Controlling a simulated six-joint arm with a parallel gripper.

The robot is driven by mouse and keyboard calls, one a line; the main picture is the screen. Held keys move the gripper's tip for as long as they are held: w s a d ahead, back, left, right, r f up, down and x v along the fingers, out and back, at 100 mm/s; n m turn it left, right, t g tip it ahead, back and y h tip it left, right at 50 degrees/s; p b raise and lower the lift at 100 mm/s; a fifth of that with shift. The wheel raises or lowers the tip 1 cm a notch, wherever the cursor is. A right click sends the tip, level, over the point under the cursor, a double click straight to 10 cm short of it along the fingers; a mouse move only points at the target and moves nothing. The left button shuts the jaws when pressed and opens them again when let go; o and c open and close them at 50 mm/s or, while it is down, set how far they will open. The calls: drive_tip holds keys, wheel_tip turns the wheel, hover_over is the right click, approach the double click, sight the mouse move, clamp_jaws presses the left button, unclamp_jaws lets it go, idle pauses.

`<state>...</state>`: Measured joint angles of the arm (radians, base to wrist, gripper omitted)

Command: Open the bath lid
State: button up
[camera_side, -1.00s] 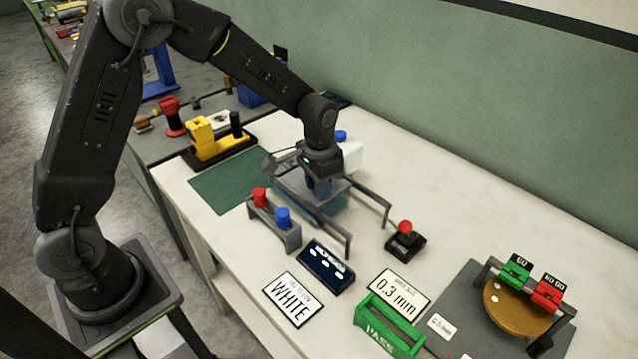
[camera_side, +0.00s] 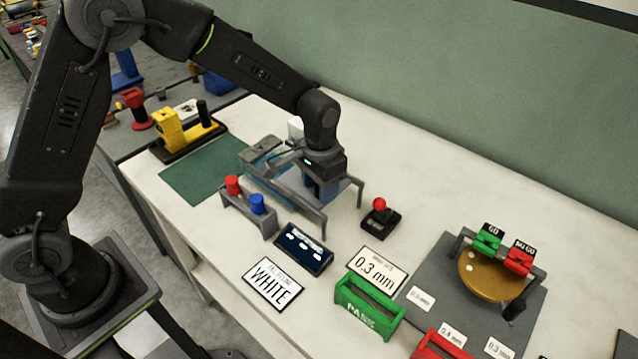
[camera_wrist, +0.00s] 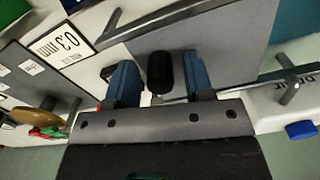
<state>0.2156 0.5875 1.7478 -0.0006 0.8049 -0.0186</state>
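The bath (camera_side: 262,168) is a clear blue-tinted tank beside the green mat in the side view. Its lid (camera_side: 298,187) is a flat grey plate, sitting to the right of the tank over two grey rails; part of the tank is uncovered. The lid also shows in the wrist view (camera_wrist: 228,32). My gripper (camera_side: 321,188) is low over the lid. In the wrist view its blue fingers (camera_wrist: 158,75) stand apart on either side of a black knob (camera_wrist: 160,72), with a visible gap on each side.
A stand with red and blue knobs (camera_side: 247,212) is in front of the bath. A dark control box (camera_side: 303,248) and a red-topped joystick (camera_side: 380,217) stand nearby. The green PASS bin (camera_side: 368,305) and a gauge plate (camera_side: 492,280) are at right. The back right bench is clear.

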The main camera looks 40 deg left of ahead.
drive_tip(key=shift+o, duration=0.3)
wheel_tip(320, 180, up, 14)
idle(0.4)
drive_tip(key=shift+f, duration=0.1)
drive_tip(key=s+a+r+n+t, duration=0.1)
drive_tip(key=s+a+r, duration=0.2)
drive_tip(key=s+r, duration=0.15)
drive_tip(key=s+a+r+t, duration=0.2)
drive_tip(key=s+a+r, duration=0.1)
drive_tip(key=s, duration=0.3)
drive_tip(key=s+a+f+t, duration=0.1)
drive_tip(key=s, duration=0.5)
drive_tip(key=s+a+f+n+t, duration=0.1)
drive_tip(key=s+a, duration=0.1)
drive_tip(key=s, duration=0.4)
drive_tip(key=shift+s+a+t, duration=0.15)
drive_tip(key=shift+a+t, duration=0.15)
